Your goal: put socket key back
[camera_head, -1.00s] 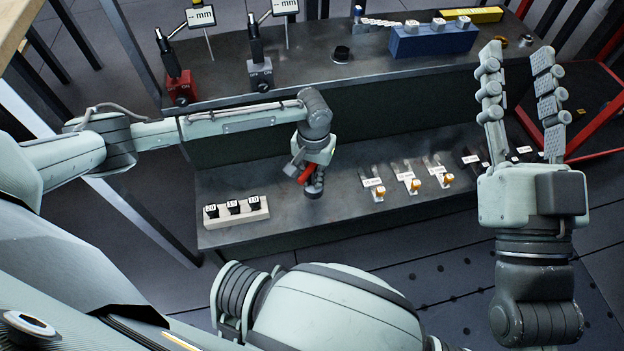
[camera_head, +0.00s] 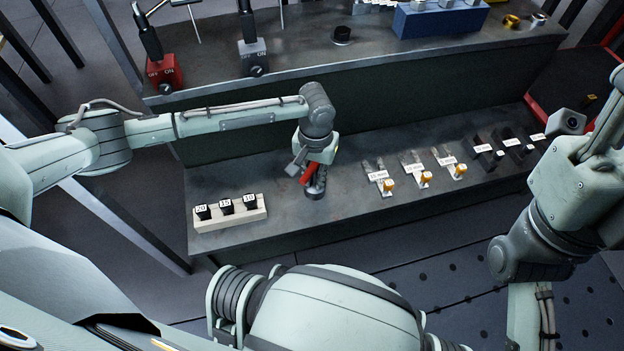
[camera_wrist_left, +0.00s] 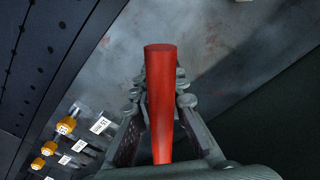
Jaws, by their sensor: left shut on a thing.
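My left gripper (camera_head: 314,180) is over the lower shelf, with its fingers pointing down. It is shut on a red bar that looks like the handle of the socket key (camera_head: 307,175). In the left wrist view the red handle (camera_wrist_left: 161,90) lies between the two fingers. The key's far end is hidden, and I cannot tell whether it touches the shelf. A white rack (camera_head: 231,220) with black sockets labelled 20, 15 and 10 stands left of the gripper. My right gripper (camera_head: 606,120) is at the right edge, its fingertips mostly out of view.
The lower shelf (camera_head: 340,222) has bare room around the gripper. To its right are labelled slots with orange-yellow pieces (camera_head: 425,178) and black blocks (camera_head: 485,152). The upper bench (camera_head: 300,60) carries a red magnetic base (camera_head: 165,73), a grey one (camera_head: 253,58) and a blue block (camera_head: 440,20).

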